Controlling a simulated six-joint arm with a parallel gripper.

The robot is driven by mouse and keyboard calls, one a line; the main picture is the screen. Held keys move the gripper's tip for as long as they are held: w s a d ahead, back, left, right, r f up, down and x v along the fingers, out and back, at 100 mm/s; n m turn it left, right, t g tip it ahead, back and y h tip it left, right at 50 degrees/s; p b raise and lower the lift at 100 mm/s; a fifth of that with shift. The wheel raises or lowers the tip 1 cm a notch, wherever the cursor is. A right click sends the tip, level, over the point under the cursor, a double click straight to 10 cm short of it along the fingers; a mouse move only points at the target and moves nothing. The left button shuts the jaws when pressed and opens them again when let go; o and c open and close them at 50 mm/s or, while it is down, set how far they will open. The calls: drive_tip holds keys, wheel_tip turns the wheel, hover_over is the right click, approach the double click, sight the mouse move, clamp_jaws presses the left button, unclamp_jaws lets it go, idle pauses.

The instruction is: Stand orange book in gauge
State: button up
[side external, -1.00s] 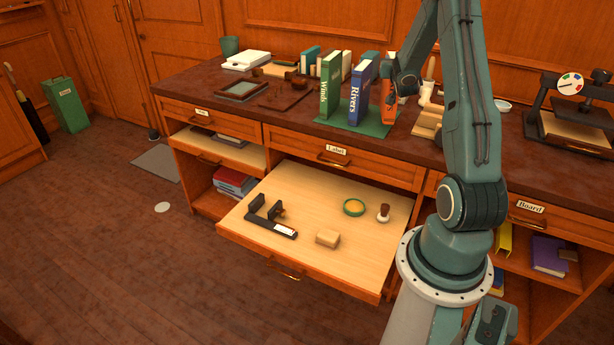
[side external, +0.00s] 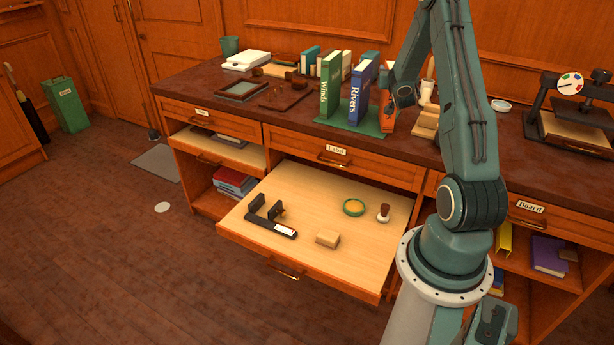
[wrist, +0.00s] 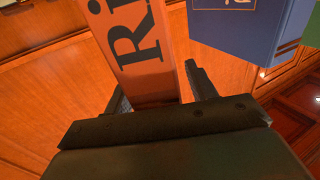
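The orange book (side external: 388,113) is at the right end of the green stand (side external: 366,121), partly hidden by my gripper. In the wrist view its orange cover (wrist: 143,55) with large dark letters "Ri" lies between my two fingers. My gripper (side external: 400,92) is down at this book.
The blue "Rivers" book (side external: 358,97) stands close left of the orange one, and the green "Winds" book (side external: 331,87) farther left. The open drawer (side external: 320,265) also holds a tan block (side external: 327,238), a green-rimmed dish (side external: 353,207) and a stamp (side external: 383,212). A dial press (side external: 570,110) stands at right.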

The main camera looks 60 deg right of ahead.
drive_tip(key=shift+r, duration=0.2)
drive_tip(key=v, duration=0.7)
idle(0.9)
drive_tip(key=shift+s+a+f, duration=0.1)
drive_tip(key=shift+a, duration=0.05)
idle(0.8)
drive_tip(key=w+a+r+m+g+y, duration=0.1)
drive_tip(key=w+a+r+m+g, duration=0.15)
drive_tip(key=a+r, duration=0.45)
drive_tip(key=w+a+r+n+t+y, duration=0.15)
drive_tip(key=a+y, duration=0.25)
drive_tip(key=a, duration=0.5)
drive_tip(key=w+a+n+t+y, duration=0.1)
drive_tip(key=a+n+y, duration=0.2)
drive_tip(key=a, duration=0.5)
drive_tip(key=s+a+n+y, duration=0.4)
drive_tip(key=s+a+n, duration=0.1)
drive_tip(key=a, duration=0.6)
drive_tip(key=s+a+n+g+y, duration=0.1)
drive_tip(key=s+a+n+y, duration=0.3)
drive_tip(key=a, duration=0.8)
drive_tip(key=s+n, duration=0.2)
drive_tip(key=shift+r+n+y, duration=0.25)
drive_tip(key=shift+n+y, duration=0.05)
